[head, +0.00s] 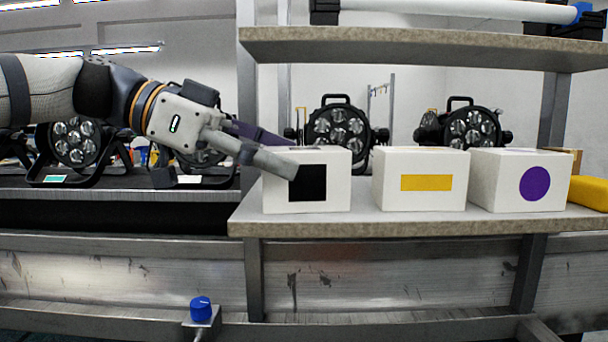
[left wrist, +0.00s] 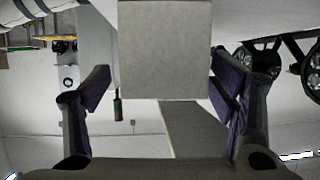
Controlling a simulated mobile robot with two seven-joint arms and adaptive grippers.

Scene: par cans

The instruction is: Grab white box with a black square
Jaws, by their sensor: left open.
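The white box with a black square (head: 334,189) stands at the left end of the grey shelf, its black square facing me. My left gripper (head: 288,154) reaches in from the left at the box's upper left. Its near finger passes in front of the box's front face and hides part of it, and the far finger is at the back. In the left wrist view a pale box face (left wrist: 165,50) lies between the two spread fingers of the open gripper (left wrist: 160,78), with gaps at both sides. My right gripper is not in view.
A white box with a yellow rectangle (head: 390,198) and one with a purple circle (head: 492,196) stand to the right. A yellow object (head: 589,193) is at the right end. Black par lights (head: 336,128) stand behind. An upper shelf (head: 420,50) hangs above.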

